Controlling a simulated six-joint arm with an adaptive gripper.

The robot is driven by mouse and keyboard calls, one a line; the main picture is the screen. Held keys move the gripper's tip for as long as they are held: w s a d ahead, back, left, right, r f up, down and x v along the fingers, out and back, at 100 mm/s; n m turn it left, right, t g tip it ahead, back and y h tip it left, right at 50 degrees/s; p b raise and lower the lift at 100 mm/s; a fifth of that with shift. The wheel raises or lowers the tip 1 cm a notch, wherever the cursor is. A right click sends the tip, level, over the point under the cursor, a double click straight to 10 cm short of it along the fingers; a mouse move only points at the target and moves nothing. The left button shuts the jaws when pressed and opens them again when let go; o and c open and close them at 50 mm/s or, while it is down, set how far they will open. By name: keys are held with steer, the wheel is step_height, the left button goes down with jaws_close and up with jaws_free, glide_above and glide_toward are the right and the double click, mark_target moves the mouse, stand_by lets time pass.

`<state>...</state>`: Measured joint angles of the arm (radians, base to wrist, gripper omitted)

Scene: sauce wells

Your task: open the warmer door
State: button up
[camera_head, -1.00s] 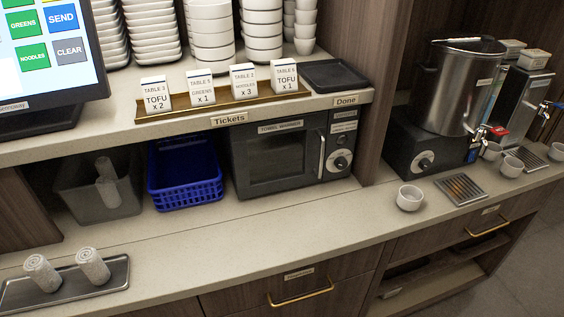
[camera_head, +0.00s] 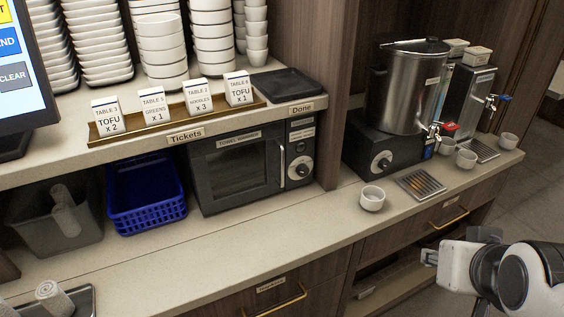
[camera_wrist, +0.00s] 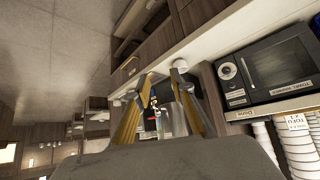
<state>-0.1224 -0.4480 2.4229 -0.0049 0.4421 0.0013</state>
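The towel warmer (camera_head: 236,168) is a dark box with a windowed front, set under the ticket shelf. Its door (camera_head: 233,172) looks closed, with an upright pale handle (camera_head: 282,165) at the door's right edge beside the control knob. In the wrist view the warmer (camera_wrist: 268,70) appears rotated at the right. My gripper (camera_head: 430,256) is at the lower right of the head view, well to the right of the warmer and apart from it. In the wrist view my gripper's two fingers (camera_wrist: 163,80) are spread with nothing between them.
A blue basket (camera_head: 145,200) stands left of the warmer. A white cup (camera_head: 372,198) and drip tray (camera_head: 420,184) sit on the counter to the right, before a steel urn (camera_head: 408,90). The counter (camera_head: 225,240) before the warmer is clear. Ticket cards line the shelf above.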

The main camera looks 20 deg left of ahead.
steer(key=w+a+n+t+y, duration=0.1)
steer(key=w+a+t, duration=0.1)
steer(key=w+a, duration=0.6)
steer(key=n+t+y, duration=0.4)
steer(key=t+y, duration=0.1)
steer(key=y, duration=0.3)
glide_toward(283, 163)
steer(key=x, duration=0.3)
steer(key=shift+s, duration=0.1)
steer(key=shift+x, duration=3.85)
